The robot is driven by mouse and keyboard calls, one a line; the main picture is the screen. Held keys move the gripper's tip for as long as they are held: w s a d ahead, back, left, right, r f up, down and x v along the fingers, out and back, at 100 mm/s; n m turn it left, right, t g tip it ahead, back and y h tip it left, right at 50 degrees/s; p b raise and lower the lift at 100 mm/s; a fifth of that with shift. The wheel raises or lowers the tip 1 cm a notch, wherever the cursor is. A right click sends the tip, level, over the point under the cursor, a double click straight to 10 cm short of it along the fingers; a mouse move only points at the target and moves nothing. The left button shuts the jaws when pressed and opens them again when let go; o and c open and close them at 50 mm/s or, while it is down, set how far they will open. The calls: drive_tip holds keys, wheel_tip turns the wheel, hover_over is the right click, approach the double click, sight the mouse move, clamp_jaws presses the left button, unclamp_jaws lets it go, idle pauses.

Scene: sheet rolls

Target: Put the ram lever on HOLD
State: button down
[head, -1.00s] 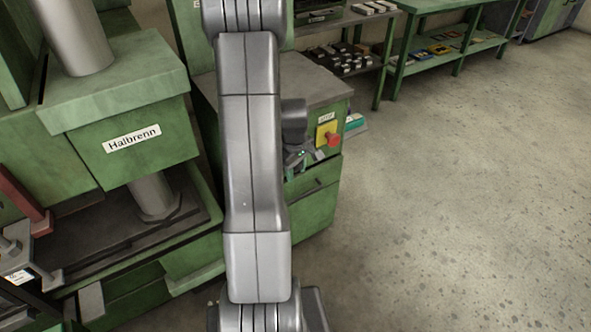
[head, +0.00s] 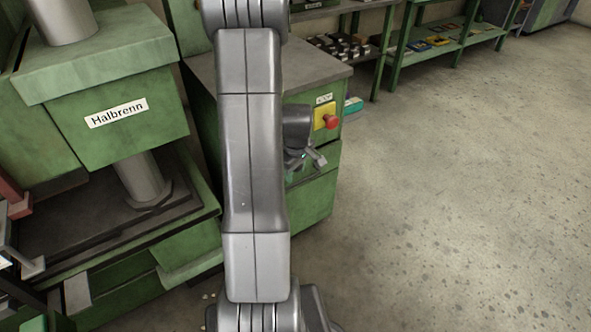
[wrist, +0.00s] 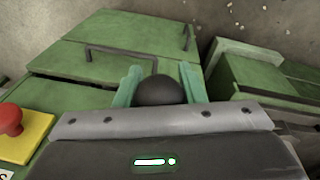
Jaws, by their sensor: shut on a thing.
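The ram lever shows as a round black knob (wrist: 163,91) in the wrist view. My gripper (wrist: 161,76) has its two teal fingers shut on this knob, one on each side. The lever's shaft, its HOLD mark and its position along its travel are hidden by my gripper. In the head view my gripper (head: 313,161) is beside the front of the green control cabinet (head: 308,208), below the red stop button. My own arm covers much of the cabinet's left part, and the lever cannot be made out there.
A red stop button (head: 332,121) on a yellow plate sits close to my gripper. The green press with the label "Halbrenn" (head: 117,113) stands to the left. Green shelving (head: 437,58) stands behind. The concrete floor (head: 450,220) to the right is clear.

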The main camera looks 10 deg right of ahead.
drive_tip(key=shift+w+r, duration=0.1)
drive_tip(key=shift+w, duration=0.2)
drive_tip(key=c, duration=1.3)
unclamp_jaws()
drive_tip(key=o, duration=0.3)
drive_tip(key=shift+w+a, duration=0.1)
drive_tip(key=shift+w, duration=0.05)
drive_tip(key=shift+o, duration=0.2)
drive_tip(key=shift+s+r, duration=0.25)
drive_tip(key=shift+r, duration=0.15)
drive_tip(key=r, duration=0.4)
drive_tip(key=s+r+p, duration=0.1)
drive_tip(key=r, duration=0.3)
drive_tip(key=s+r+p, duration=0.1)
drive_tip(key=r, duration=0.3)
drive_tip(key=shift+r, duration=0.3)
drive_tip(key=shift+f, duration=0.1)
